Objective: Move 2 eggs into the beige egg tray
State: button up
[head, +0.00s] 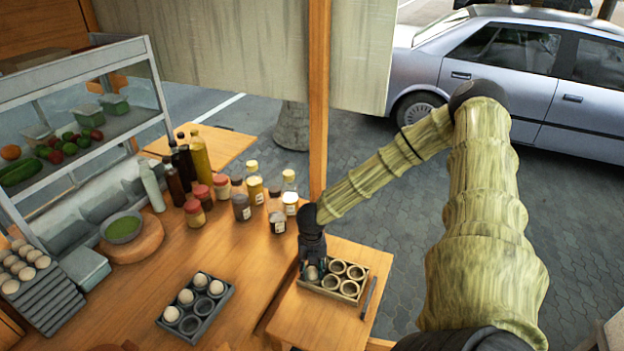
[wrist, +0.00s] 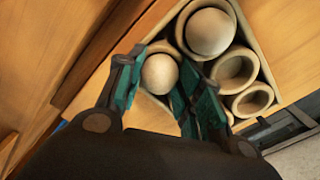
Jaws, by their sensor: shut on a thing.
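The beige egg tray (head: 362,290) stands on the small wooden table, and its cups also fill the top of the wrist view (wrist: 238,70). My gripper (head: 312,272) is over the tray's left end. In the wrist view my gripper's fingers (wrist: 155,85) are shut on a pale egg (wrist: 159,74), which is at a corner cup; I cannot tell whether it rests on the cup's bottom. Another egg (wrist: 210,32) sits in the neighbouring cup. Other cups in view look empty.
A stack of dark trays (head: 45,300) with several eggs is at the far left. Bottles and jars (head: 241,207) line the counter's back. A wooden post (head: 318,100) rises behind my gripper. A dark slim object (head: 369,299) lies right of the beige tray.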

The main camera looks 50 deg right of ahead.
aim_at(312, 268)
jog(key=o, duration=0.8)
jog(key=shift+r, duration=0.1)
notch_tip(312, 268, up, 12)
dwell(1.0)
